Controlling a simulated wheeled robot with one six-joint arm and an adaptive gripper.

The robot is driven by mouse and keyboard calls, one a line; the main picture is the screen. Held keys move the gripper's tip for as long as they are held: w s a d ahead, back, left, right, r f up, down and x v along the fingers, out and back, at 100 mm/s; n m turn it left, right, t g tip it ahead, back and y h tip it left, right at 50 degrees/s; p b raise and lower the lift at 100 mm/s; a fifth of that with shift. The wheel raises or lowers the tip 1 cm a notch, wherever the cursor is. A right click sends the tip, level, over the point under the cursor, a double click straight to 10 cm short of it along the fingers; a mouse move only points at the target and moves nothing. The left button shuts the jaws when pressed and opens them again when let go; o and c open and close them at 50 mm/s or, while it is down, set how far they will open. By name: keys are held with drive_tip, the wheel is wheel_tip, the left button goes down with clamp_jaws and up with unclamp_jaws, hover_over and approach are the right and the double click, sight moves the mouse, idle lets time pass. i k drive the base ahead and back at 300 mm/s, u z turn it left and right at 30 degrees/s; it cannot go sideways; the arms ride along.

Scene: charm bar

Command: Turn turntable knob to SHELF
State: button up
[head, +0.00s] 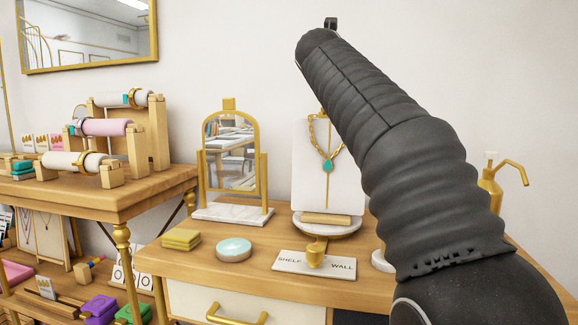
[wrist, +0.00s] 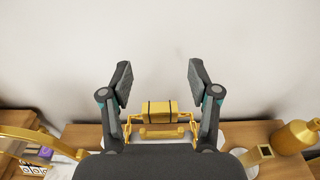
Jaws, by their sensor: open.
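The turntable (head: 345,226) is a round white base at the back of the wooden counter. It carries a white necklace stand (head: 311,190) with a gold chain and teal pendant (head: 327,166), facing me. In front of it, a gold knob (head: 316,257) sits at the white label plate (head: 342,270), between SHELF on the left and WALL on the right. I cannot tell which word the knob points to. In the wrist view my gripper (wrist: 158,82) is open and empty, with the wall behind its fingers. My arm hides part of the turntable's right side.
A gold-framed mirror (head: 258,153) stands left of the turntable. A teal-topped round dish (head: 234,249) and yellow pads (head: 181,240) lie on the counter's left. A gold pump bottle (head: 490,187) stands at right. A bracelet table (head: 122,205) adjoins on the left.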

sight(314, 252)
drive_tip(key=k, duration=1)
